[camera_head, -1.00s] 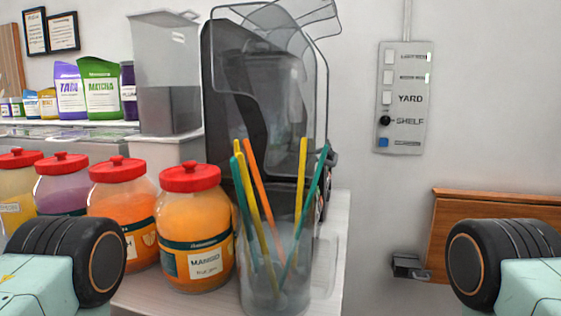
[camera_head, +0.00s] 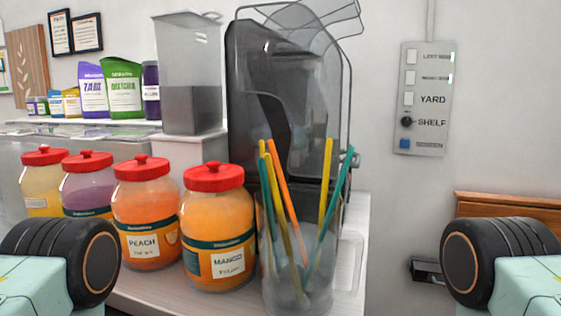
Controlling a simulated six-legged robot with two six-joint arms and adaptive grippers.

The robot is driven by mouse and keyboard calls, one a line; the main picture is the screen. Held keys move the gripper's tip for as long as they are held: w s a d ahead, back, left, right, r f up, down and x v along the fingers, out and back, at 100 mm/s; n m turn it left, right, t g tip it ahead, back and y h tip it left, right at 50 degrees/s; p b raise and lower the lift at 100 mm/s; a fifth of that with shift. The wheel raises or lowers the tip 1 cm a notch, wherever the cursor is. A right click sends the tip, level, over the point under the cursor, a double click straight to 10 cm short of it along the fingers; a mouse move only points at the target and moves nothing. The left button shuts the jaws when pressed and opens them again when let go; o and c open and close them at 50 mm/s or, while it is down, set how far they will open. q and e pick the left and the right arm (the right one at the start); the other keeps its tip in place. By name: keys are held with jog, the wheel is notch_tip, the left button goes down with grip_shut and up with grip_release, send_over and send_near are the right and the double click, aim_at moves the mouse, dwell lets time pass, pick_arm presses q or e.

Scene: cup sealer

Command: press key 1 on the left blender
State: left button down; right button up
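A dark machine with a clear smoky cover (camera_head: 290,100), which looks like a blender, stands on the white counter (camera_head: 140,290). The clear lid flap at its top is raised. I see it from the side, and no numbered keys show on it. I cannot tell whether it is the left blender; no second one is distinguishable. A clear cup with several coloured straws (camera_head: 290,280) stands in front and hides its lower part. Neither of my grippers is in view; only rounded black and teal parts of my body show in the lower corners.
Red-lidded jars, including mango (camera_head: 219,235) and peach (camera_head: 147,220), line the counter left of the straws. A clear container (camera_head: 190,75) stands behind them. A wall switch panel (camera_head: 424,100) and wooden furniture (camera_head: 510,205) are at right.

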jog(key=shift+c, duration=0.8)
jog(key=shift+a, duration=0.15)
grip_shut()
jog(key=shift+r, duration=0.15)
